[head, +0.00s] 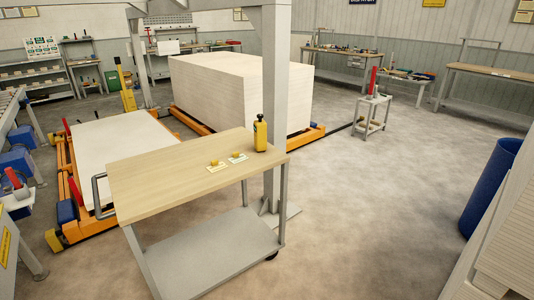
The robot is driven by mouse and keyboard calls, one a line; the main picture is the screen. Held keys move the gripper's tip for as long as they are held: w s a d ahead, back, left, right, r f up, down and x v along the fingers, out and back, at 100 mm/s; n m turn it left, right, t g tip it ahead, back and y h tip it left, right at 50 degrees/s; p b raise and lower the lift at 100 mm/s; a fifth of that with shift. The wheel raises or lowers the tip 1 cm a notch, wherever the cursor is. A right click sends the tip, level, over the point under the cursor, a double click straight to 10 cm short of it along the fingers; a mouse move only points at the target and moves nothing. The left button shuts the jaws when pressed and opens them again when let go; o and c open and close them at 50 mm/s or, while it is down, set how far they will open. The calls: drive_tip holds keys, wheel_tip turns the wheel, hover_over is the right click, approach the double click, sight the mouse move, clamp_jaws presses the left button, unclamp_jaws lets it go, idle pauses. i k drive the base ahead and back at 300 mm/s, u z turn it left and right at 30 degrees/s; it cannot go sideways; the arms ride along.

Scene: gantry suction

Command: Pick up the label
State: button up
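Two small labels lie flat on the wooden top of the cart (160,180) in the head view. The left label (217,169) is pale yellowish and has a small yellow piece at it. The right label (238,159) is whiter, with a similar yellow piece at it. The print on both is too small to read. A yellow device with a dark top (260,133) stands upright near the cart's far right corner. My gripper is not in view, so I cannot tell its state.
A grey post (276,70) stands close behind the cart. A large pale sheet stack (230,90) and a low stack (115,150) rest on orange frames behind. A blue barrel (490,190) stands at right. Open concrete floor lies right of the cart.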

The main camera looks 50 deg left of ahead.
sight(216, 166)
drive_tip(key=u, duration=2.15)
